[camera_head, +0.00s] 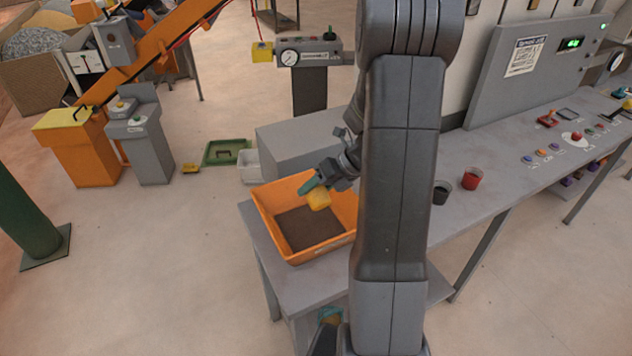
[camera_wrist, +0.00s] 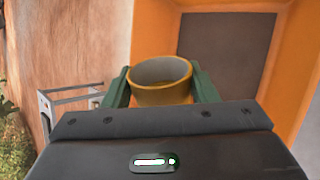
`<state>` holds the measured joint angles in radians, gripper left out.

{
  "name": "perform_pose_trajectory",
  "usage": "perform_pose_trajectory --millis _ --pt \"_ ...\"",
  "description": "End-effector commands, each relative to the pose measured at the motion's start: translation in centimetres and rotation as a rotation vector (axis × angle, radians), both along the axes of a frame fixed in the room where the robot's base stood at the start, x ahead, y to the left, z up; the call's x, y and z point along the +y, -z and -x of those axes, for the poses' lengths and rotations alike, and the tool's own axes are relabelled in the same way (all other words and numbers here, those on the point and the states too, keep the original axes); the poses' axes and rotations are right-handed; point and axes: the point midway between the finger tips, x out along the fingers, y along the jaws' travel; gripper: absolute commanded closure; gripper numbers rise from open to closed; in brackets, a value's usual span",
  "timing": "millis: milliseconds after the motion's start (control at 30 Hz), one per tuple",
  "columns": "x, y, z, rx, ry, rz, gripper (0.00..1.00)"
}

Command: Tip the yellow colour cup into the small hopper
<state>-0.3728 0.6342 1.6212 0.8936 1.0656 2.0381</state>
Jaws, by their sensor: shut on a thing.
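The yellow colour cup (camera_head: 319,200) is held in my gripper (camera_head: 312,186), above the orange hopper. In the wrist view the cup (camera_wrist: 160,92) sits between the two green fingers of my gripper (camera_wrist: 160,88), its round mouth showing a grey inside. In the head view the cup looks tilted; what is in it I cannot tell. The small hopper (camera_head: 280,194) is an orange open tray with a dark brown floor, on the near end of the grey table. In the wrist view its orange wall (camera_wrist: 152,38) lies beyond the cup.
A dark cup (camera_head: 441,193) and a red cup (camera_head: 472,179) stand on the table (camera_head: 500,187) right of my arm. A control panel (camera_head: 530,68) with buttons in front stands at the back right. A grey block (camera_head: 300,147) is behind the hopper.

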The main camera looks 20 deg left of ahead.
Motion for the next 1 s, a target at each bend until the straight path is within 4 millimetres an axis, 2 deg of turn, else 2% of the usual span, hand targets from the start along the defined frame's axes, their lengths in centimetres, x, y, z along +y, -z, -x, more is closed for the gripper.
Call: perform_pose_trajectory --millis 600,1000 --pt "1.3 1.5 -1.1 0.336 -0.003 0.393 0.79" --pt "1.4 1.5 -1.2 0.367 0.000 0.431 0.79"
